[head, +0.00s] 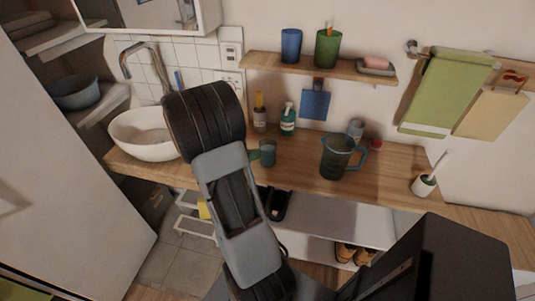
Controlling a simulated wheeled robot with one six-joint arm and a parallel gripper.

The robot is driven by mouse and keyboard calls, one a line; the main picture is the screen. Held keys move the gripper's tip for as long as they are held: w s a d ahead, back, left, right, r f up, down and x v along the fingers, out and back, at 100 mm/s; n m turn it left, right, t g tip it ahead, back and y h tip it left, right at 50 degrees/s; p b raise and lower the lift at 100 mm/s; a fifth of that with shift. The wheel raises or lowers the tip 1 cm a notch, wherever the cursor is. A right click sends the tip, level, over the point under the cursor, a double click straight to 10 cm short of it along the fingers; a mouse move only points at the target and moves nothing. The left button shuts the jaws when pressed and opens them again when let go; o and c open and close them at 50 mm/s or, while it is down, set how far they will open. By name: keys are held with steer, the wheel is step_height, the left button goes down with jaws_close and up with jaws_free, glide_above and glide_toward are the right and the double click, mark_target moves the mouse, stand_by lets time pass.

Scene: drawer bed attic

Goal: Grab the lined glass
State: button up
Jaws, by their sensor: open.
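A small bluish glass (267,153) stands upright on the wooden counter, just right of my arm. Faint lines on it are too small to make out. A small green piece shows at its left side, and I cannot tell what it is. A dark green cup (327,48) with something orange in it and a plain-looking blue cup (291,46) stand on the wall shelf. My arm rises through the middle of the head view and covers part of the counter left of the glass. My gripper does not show; it is hidden behind the arm or out of frame.
A dark jug (337,156) stands right of the glass. Bottles (288,120) stand behind it by the wall. A white basin (143,133) is at the left, and a brush holder (424,186) is at the right. Bare counter (385,190) lies between jug and holder.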

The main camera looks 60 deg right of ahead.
mark_target(268, 144)
steer(key=shift+p+x, duration=0.3)
steer(key=shift+x, duration=3.95)
steer(key=shift+s+a+f, duration=0.1)
steer(key=shift+f, duration=0.05)
steer(key=c, duration=1)
steer(key=shift+c, duration=0.4)
